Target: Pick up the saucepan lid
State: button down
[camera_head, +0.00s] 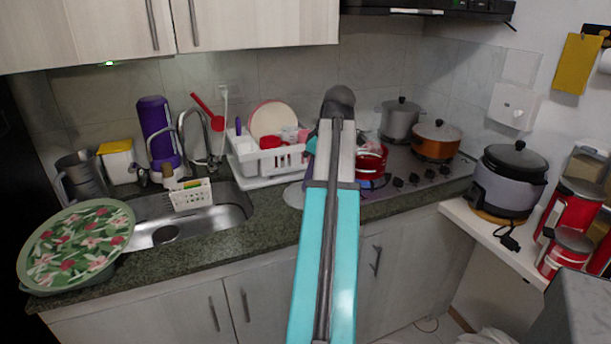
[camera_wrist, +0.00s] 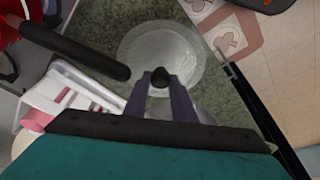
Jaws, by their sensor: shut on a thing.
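The saucepan lid (camera_wrist: 184,48) is a round, clear glass disc with a dark knob, seen over the dark stone counter in the wrist view. In the head view, only its left part (camera_head: 293,195) shows beside my arm. My gripper (camera_wrist: 160,82) is shut on the lid's knob, with one finger on each side of it. The head view hides my gripper behind my arm. I cannot tell whether the lid touches the counter. A red saucepan (camera_head: 370,162) stands on the stove just right of my arm.
The saucepan's dark handle (camera_wrist: 85,50) reaches close to the lid and my gripper in the wrist view. A white dish rack (camera_head: 268,162) stands left of my arm, beside the sink (camera_head: 215,222). Two pots (camera_head: 399,120) (camera_head: 436,142) sit at the back of the stove.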

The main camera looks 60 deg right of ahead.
jog(key=s+a, duration=0.8)
jog(key=s, duration=0.1)
jog(key=shift+s+a, duration=0.35)
jog(key=shift+a, duration=0.05)
dwell(0.4)
jog(key=shift+w, duration=0.15)
